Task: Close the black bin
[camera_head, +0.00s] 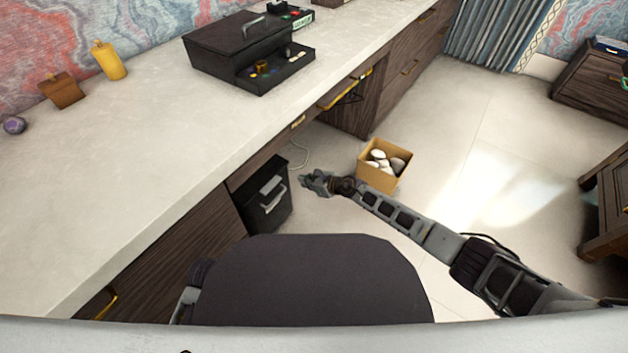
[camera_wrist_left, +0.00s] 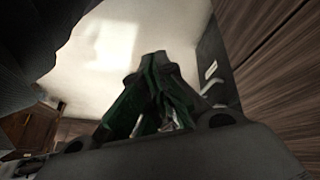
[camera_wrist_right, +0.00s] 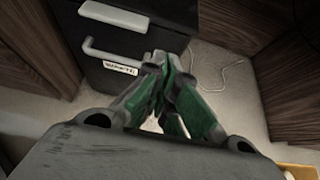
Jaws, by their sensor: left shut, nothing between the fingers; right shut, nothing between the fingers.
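The black bin (camera_head: 262,208) stands under the desk, left of centre in the head view, with a pale grey plate and a grey handle on its front. The right wrist view shows the bin (camera_wrist_right: 125,45) close up, with the handle and a small white label. I cannot tell how far it is open. My right gripper (camera_head: 304,181) is shut and empty, just right of the bin and apart from it; its fingers (camera_wrist_right: 172,65) point past the handle. My left gripper (camera_wrist_left: 158,60) is shut and empty; a dark shape with pale handles, likely the bin (camera_wrist_left: 217,75), lies right of it.
The long desk (camera_head: 140,160) runs above the bin, with drawer fronts beside it. A cardboard box (camera_head: 384,182) with pale round things stands on the floor right of my right gripper. A white cable (camera_head: 299,155) lies behind.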

